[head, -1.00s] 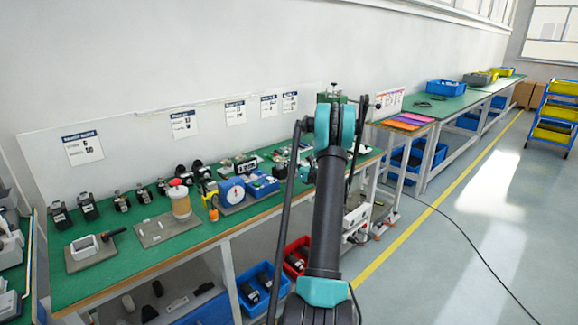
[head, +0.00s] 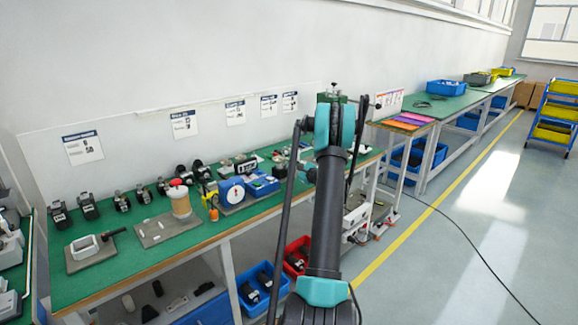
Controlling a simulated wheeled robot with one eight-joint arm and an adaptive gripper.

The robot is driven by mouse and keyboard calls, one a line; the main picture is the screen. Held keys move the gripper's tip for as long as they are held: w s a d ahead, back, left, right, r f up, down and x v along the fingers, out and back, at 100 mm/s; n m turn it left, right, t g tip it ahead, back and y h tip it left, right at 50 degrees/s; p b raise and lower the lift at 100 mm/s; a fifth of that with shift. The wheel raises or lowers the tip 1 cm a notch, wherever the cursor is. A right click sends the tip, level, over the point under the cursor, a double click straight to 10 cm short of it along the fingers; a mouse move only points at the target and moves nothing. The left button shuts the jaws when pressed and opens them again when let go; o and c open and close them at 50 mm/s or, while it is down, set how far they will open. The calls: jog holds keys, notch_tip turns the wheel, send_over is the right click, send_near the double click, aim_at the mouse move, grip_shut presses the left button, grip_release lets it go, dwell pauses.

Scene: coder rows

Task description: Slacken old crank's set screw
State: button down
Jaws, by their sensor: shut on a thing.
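My arm rises through the middle of the head view, and its end is hidden behind the teal elbow and dark links. My gripper and whatever it holds cannot be made out. Several small black coder units (head: 87,207) stand in a row along the back of the green bench (head: 95,285). I cannot tell which part is the old crank, and its set screw is too small to see.
A grey plate with a white frame (head: 84,247) lies at the bench's near left. Blue and red bins (head: 297,255) sit below. The floor at right is open, crossed by a cable.

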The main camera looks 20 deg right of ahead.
jog(key=n, duration=1.2)
jog(key=shift+a+n, duration=0.1)
jog(key=shift+n, duration=0.3)
jog(key=n, duration=0.3)
jog(key=shift+f+n, duration=0.1)
jog(key=shift+n, duration=1.8)
jog(key=c, duration=1.5)
grip_release()
jog(key=shift+o, duration=0.4)
